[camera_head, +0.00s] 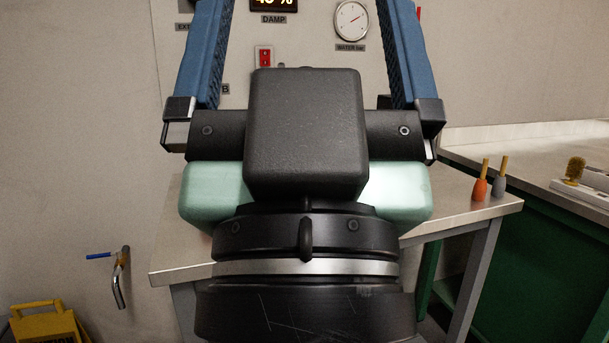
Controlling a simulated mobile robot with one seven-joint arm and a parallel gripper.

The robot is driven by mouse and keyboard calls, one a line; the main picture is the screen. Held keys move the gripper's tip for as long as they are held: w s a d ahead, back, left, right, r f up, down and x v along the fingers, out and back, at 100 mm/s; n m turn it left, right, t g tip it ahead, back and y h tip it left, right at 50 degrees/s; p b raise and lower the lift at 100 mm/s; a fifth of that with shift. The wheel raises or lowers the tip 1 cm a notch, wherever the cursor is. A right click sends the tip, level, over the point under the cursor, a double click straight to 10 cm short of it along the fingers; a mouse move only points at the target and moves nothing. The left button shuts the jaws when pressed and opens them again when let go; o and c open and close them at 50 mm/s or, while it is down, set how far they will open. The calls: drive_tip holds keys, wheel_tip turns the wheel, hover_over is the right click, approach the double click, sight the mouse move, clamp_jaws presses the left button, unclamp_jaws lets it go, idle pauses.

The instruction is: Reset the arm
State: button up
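My gripper (303,55) fills the middle of the head view, seen from behind and close to the camera. Its two blue ridged fingers point up and stand wide apart, one at the left and one at the right. Nothing is held in the part of the gap that shows. The fingertips run off the top edge of the picture. My wrist and gripper body hide much of the table and part of the panel behind.
A grey panel behind carries a display marked DAMP (274,4), a round gauge (351,21) and a red switch (265,58). A metal table (470,215) bears two small tools (481,184). A green cabinet (540,265) stands right; a yellow object (45,325) and wall tap (121,275) are left.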

wheel_tip(320, 180, up, 36)
drive_tip(key=p, duration=3.3)
drive_tip(key=shift+w+f, duration=0.15)
